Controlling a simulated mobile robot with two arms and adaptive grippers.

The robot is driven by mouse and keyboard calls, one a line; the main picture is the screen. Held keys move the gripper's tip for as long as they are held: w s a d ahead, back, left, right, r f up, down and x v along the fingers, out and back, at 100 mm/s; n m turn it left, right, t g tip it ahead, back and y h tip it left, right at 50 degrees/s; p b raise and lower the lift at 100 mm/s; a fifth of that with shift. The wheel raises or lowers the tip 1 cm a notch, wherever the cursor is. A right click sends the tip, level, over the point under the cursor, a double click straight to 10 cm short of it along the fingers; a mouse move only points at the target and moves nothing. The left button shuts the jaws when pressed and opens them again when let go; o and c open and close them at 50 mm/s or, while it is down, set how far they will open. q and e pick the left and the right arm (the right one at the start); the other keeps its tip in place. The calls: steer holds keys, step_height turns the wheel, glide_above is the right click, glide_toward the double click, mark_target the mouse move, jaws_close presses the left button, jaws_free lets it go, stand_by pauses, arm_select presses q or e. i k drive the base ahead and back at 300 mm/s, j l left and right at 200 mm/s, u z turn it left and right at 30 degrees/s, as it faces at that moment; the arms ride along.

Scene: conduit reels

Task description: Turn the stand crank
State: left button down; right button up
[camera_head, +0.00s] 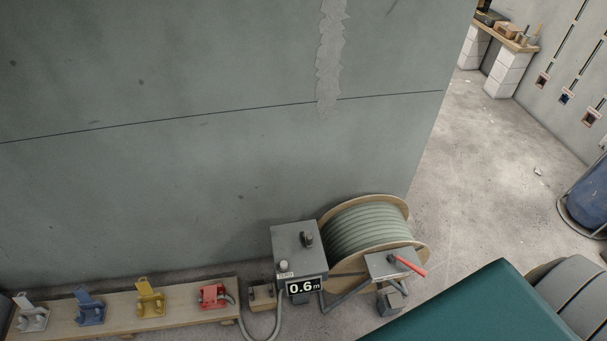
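The stand crank has a red handle (410,266), which sticks out toward the lower right from a grey plate (382,268) on the reel stand. The reel (368,228) of grey-green conduit has wooden flanges and stands against the wall. A grey box (298,245) left of the reel has a dark knob, a pale button and a display (304,287) reading 0.6 m. Neither of my grippers is in view, and nothing touches the red handle.
A low wooden board (125,314) at the lower left carries white, blue, yellow and red devices. A conduit (250,331) loops between it and the grey box. The wall rises behind. Open floor (480,170) lies right of the reel. A blue cylinder (588,202) stands at the far right.

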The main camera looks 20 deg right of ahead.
mark_target(309, 237)
steer(key=z, duration=0.85)
